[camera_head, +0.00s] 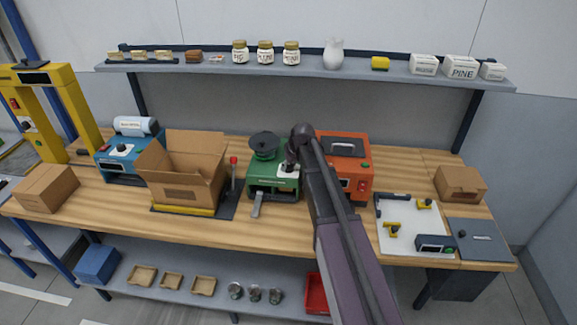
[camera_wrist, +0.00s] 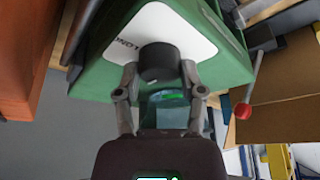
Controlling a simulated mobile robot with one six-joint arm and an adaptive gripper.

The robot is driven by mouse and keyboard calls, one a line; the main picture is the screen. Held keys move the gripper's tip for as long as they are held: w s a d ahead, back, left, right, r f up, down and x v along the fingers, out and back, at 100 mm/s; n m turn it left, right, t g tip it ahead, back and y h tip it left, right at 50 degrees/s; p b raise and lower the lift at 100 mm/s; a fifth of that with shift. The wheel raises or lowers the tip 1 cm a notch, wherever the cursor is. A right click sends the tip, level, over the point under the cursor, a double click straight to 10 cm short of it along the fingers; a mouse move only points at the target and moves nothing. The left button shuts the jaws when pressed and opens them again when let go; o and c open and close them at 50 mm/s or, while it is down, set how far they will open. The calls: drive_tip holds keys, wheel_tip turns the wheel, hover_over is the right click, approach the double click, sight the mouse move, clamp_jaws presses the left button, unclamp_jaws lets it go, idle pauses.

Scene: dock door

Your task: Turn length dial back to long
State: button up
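The green machine (camera_head: 273,182) stands at the middle of the bench, with a dark round part on top. Its white panel (camera_wrist: 190,38) carries dark lettering that I cannot read fully. The length dial (camera_wrist: 159,62) is a dark round knob on this panel. My gripper (camera_wrist: 160,75) reaches down to the panel, one finger on each side of the knob, tips drawn in against it. It appears shut on the dial. In the head view my gripper (camera_head: 291,161) and arm hide the dial. The dial's pointer and setting cannot be made out.
An orange machine (camera_head: 354,147) stands close to the right of the green one, partly behind my arm. To the left are an open cardboard box (camera_head: 186,183) and a red-tipped lever (camera_head: 234,162). A shelf (camera_head: 225,68) with jars runs above.

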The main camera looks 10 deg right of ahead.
drive_tip(key=shift+c, duration=0.3)
drive_tip(key=shift+m, duration=0.5)
drive_tip(key=shift+m+h, duration=0.5)
drive_tip(key=shift+m, duration=0.5)
drive_tip(key=m+h, duration=0.2)
drive_tip(key=m, duration=0.3)
drive_tip(key=shift+a, duration=0.1)
drive_tip(key=m+h, duration=0.1)
drive_tip(key=m, duration=0.3)
drive_tip(key=shift+h, duration=0.3)
drive_tip(key=shift+a+m+g+h, duration=0.1)
drive_tip(key=shift+m+g+h, duration=0.4)
drive_tip(key=shift+m, duration=1.4)
